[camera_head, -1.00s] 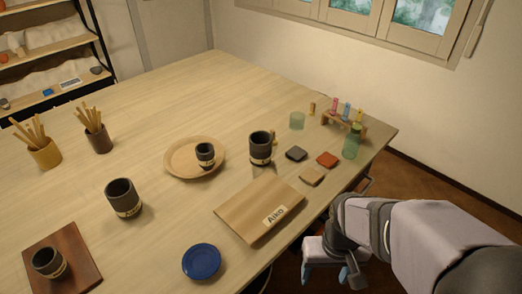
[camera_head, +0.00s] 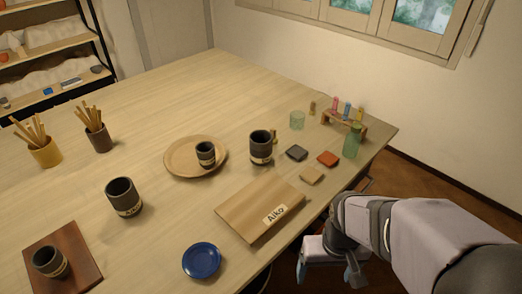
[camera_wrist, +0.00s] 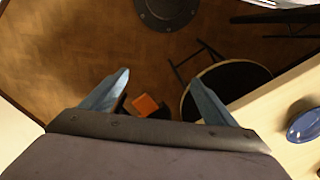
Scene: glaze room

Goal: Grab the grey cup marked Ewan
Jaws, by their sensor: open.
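Several dark grey cups with pale labels stand on the table in the head view. One cup (camera_head: 122,192) stands at the middle left, and a small one (camera_head: 205,151) is on a round wooden plate (camera_head: 178,166). A taller cup (camera_head: 260,143) stands right of the plate. Another cup (camera_head: 48,259) is on a dark brown board (camera_head: 82,257) at the lower left. The cup labels are too small to read, so I cannot tell which says Ewan. My gripper (camera_head: 327,274) is open and empty beyond the table's right edge, away from all cups. The wrist view shows its spread fingers (camera_wrist: 160,79) over the floor.
A wooden board (camera_head: 245,203) marked Aiko and a blue saucer (camera_head: 201,259) lie near the table's right edge. Two stick holders (camera_head: 99,138) are at left. A stool (camera_wrist: 232,82) is below.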

